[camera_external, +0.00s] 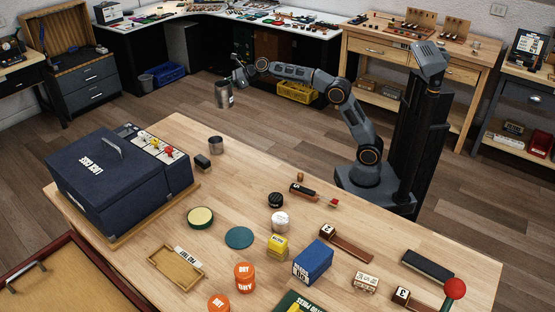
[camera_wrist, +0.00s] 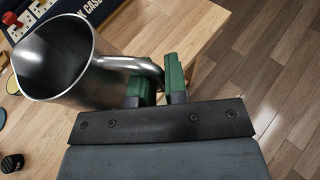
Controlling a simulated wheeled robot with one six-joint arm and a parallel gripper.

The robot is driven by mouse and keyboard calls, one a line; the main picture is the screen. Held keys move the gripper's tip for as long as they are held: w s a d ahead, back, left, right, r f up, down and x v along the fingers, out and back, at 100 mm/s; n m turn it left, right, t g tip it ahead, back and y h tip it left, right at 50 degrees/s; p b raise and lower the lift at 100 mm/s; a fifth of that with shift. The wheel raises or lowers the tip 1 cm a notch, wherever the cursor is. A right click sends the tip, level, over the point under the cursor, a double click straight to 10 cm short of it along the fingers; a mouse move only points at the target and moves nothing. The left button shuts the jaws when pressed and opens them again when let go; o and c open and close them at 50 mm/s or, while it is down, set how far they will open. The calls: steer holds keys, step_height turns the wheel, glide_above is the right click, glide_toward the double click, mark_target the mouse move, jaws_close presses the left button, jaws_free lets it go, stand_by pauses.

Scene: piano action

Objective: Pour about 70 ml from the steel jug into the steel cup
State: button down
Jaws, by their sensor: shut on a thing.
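The steel jug (camera_external: 223,97) is in the air just past the table's far edge, to the left of my arm. It looks about upright in the external view. My gripper (camera_external: 238,77) is shut on the jug's handle. In the wrist view the green fingers (camera_wrist: 159,82) close around the handle of the jug (camera_wrist: 62,70). The jug's mouth is open to view, but I cannot make out the liquid level. The steel cup (camera_external: 216,145) stands upright on the table near its far edge, below the jug and apart from it. I cannot see the cup in the wrist view.
A dark blue case (camera_external: 105,180) stands left of the cup, and a small dark block (camera_external: 203,162) lies just in front of it. Table around the cup's right is clear.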

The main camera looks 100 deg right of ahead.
mark_target(222, 103)
steer(key=d+m+h+b, duration=0.1)
steer(key=d+h, duration=0.1)
steer(key=d, duration=0.2)
step_height(222, 103, down, 16)
stand_by(0.6)
steer(key=shift+r, duration=0.1)
steer(key=w+a+r+n+h+p, duration=0.1)
steer(key=a+r+n+p, duration=0.1)
steer(key=p, duration=0.3)
steer(key=a+r+n+g+h+p, duration=0.1)
steer(key=a+r+n+h+p, duration=0.1)
steer(key=p, duration=0.4)
steer(key=w+a+r+n+h+p, duration=0.1)
steer(key=a+r+n+p, duration=0.1)
steer(key=a+r+p, duration=0.2)
steer(key=shift+w+r+n+g+h+p, duration=0.3)
steer(key=shift+r+g+h+p, duration=0.1)
steer(key=shift+p, duration=0.8)
steer(key=shift+a+r+p, duration=0.1)
steer(key=shift+r+p, duration=0.05)
steer(key=shift+p, duration=0.25)
steer(key=shift+a+n+h, duration=0.1)
steer(key=shift+n+h, duration=0.2)
steer(key=shift+w+p, duration=0.1)
steer(key=shift+p, duration=0.25)
